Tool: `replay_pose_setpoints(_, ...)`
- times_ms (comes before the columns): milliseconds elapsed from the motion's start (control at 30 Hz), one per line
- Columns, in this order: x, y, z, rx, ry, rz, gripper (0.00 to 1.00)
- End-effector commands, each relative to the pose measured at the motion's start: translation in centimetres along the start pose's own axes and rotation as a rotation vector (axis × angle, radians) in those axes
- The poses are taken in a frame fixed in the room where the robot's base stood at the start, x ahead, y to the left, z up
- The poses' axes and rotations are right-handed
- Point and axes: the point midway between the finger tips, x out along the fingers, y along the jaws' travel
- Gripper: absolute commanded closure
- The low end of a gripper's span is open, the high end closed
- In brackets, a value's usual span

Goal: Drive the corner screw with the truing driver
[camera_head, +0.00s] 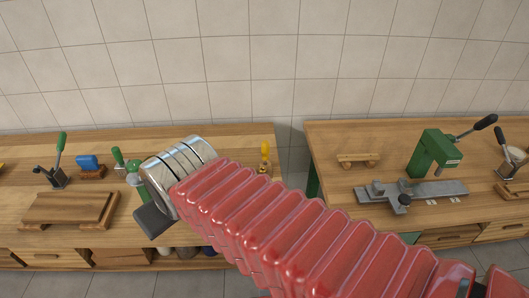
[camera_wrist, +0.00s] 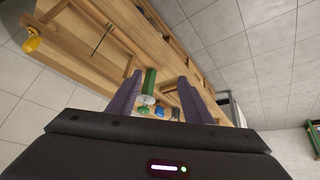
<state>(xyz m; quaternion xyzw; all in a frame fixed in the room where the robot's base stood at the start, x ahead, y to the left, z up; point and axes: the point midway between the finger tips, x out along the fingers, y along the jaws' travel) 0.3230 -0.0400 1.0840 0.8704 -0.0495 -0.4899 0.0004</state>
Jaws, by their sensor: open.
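My gripper (camera_wrist: 160,77) is open, with two dark fingers apart and nothing held between them. In the head view my red arm hides part of the left bench, and a dark part of the gripper shows near its front edge. A yellow-handled tool (camera_head: 265,154) stands upright at that bench's right end; I cannot tell whether it is the truing driver. A yellow knob (camera_wrist: 32,41) shows at the upper left of the wrist view. I cannot make out the corner screw in either view.
The left bench (camera_head: 25,212) holds a wooden board (camera_head: 68,207), a green-handled lever tool (camera_head: 58,165) and a blue block (camera_head: 89,163). The right bench (camera_head: 325,140) holds a green press (camera_head: 435,154) and a grey metal fixture (camera_head: 412,192). A gap separates the benches; a tiled wall stands behind.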

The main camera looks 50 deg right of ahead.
Motion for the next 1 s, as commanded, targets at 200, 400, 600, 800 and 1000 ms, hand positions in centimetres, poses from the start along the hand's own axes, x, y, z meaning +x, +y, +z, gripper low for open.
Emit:
replay_pose_setpoints(200,2.8,7.3,-3.4,0.087,0.093,0.161,0.54)
replay_pose_setpoints(400,4.7,14.4,-5.7,0.133,0.184,0.287,0.54)
replay_pose_setpoints(600,6.3,20.9,-6.6,0.157,0.264,0.377,0.54)
replay_pose_setpoints(800,7.6,26.6,-6.4,0.171,0.337,0.426,0.54)
replay_pose_setpoints(1000,8.9,31.4,-5.0,0.179,0.402,0.432,0.54)
